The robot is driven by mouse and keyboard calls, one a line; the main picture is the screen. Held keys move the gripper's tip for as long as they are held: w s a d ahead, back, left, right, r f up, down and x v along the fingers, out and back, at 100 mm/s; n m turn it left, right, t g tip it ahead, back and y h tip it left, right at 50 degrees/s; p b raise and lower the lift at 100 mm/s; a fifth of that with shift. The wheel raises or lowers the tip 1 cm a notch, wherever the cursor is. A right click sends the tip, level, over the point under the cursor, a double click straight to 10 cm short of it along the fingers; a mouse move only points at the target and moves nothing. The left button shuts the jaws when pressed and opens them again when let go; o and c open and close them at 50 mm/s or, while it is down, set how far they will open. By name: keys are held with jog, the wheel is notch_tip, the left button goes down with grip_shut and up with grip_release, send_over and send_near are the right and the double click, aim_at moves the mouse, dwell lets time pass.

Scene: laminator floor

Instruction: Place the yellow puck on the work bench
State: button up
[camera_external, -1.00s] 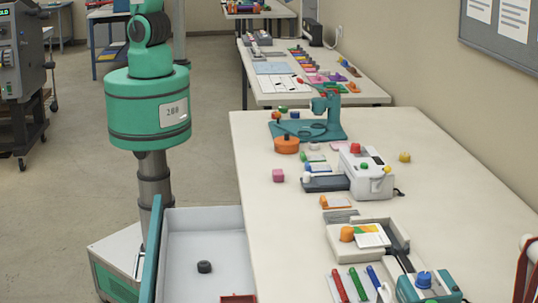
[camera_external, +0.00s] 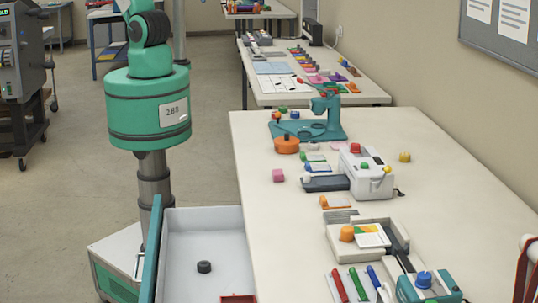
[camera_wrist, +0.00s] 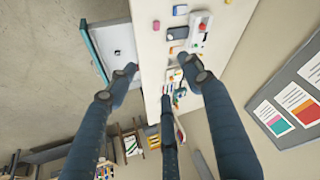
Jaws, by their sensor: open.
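A small yellow puck-like piece (camera_external: 404,157) sits on the white work bench (camera_external: 270,215), to the right of a white laminator-like machine (camera_external: 365,178). An orange-yellow round knob or puck (camera_external: 347,233) sits on a pale tray device nearer the front. In the wrist view my gripper (camera_wrist: 163,78) is open and appears empty, its fingers spread above the bench (camera_wrist: 150,70). No puck shows between the fingers. My gripper is out of the external view, where only part of my arm shows.
An open grey drawer (camera_external: 187,235) at the bench's left side holds a black puck (camera_external: 204,267). A teal press (camera_external: 327,120), an orange round piece (camera_external: 286,144), a pink block (camera_external: 278,175) and several pens crowd the bench. The bench's left strip is mostly clear.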

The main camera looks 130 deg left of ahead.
jog(key=shift+s+d+f+n, duration=0.25)
jog(key=shift+s+f, duration=0.1)
jog(key=shift+s, duration=0.45)
jog(key=shift+s+d+f+n, duration=0.1)
jog(key=shift+s+f+n, duration=0.2)
jog(key=shift+s, duration=0.5)
notch_tip(320, 180, down, 12)
jog(key=b, duration=1.1)
jog(key=shift+b, duration=0.35)
jog(key=shift+r, duration=0.15)
jog(key=o, duration=1.3)
jog(key=shift+c, duration=0.2)
jog(key=shift+w, duration=0.15)
